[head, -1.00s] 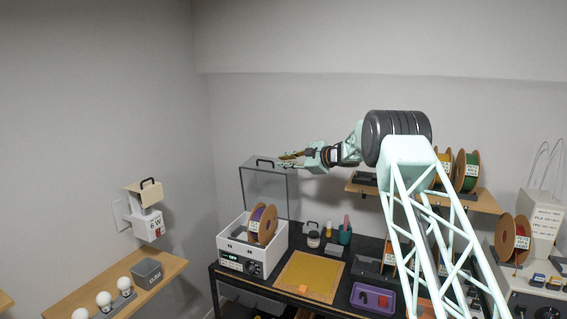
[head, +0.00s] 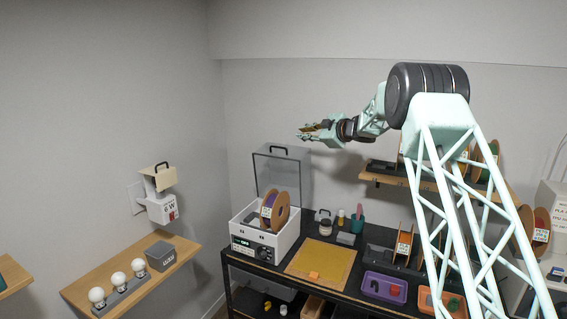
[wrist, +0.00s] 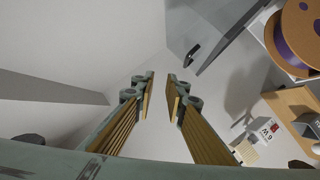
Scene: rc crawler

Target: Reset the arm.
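My arm reaches left from my lattice column, above the workbench. My gripper (head: 303,133) is in the air near the back wall, above the raised clear lid (head: 281,172) of the white box. In the wrist view my gripper (wrist: 160,92) shows its two yellow-padded fingers apart with an empty gap between them. Nothing is held, and the fingers touch nothing that I can see.
The white box (head: 262,247) holds a purple spool (head: 272,207). The bench carries a yellow mat (head: 321,262) and a purple tray (head: 384,288). A wall shelf (head: 440,182) with spools is behind my arm. A wooden shelf (head: 130,277) with bulbs is at left.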

